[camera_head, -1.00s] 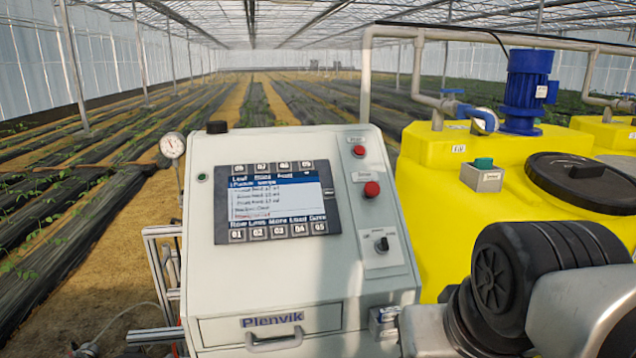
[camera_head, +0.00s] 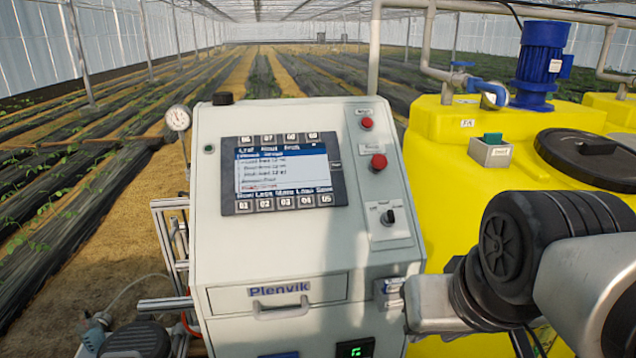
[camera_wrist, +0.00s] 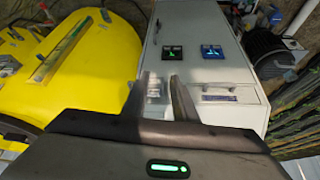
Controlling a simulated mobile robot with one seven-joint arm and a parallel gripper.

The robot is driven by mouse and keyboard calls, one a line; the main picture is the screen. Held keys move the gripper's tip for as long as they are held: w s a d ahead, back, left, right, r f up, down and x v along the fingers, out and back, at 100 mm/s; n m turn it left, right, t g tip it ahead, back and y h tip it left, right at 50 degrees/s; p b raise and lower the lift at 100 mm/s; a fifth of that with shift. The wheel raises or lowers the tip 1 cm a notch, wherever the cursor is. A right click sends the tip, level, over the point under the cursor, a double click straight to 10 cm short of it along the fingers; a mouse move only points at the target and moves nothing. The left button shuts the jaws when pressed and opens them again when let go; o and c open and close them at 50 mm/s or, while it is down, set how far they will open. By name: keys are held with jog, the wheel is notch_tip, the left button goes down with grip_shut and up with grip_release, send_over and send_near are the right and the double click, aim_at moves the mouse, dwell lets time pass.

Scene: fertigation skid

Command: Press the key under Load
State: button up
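The control panel screen (camera_head: 282,173) is on the sloped face of a pale grey cabinet (camera_head: 235,250) in the head view. A row of labels runs along its bottom edge, with Load fourth from the left. The key under Load (camera_head: 307,201), marked 04, is a small square in the bottom key row, between 03 and 05. My gripper (camera_wrist: 158,80) shows in the wrist view with its two dark fingers apart and nothing between them. It points at the cabinet's lower front, away from the keys. In the head view my arm is at the right and my fingers are not visible.
Two red buttons (camera_head: 379,162) and a rotary switch (camera_head: 388,217) are right of the screen. A drawer handle (camera_head: 281,310) sticks out below. A yellow tank (camera_head: 445,180) with a blue motor (camera_head: 541,65) stands at the right. A gauge (camera_head: 178,118) is at the left.

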jog(key=shift+c, duration=0.2)
dwell(0.3)
grip_shut()
dwell(1.5)
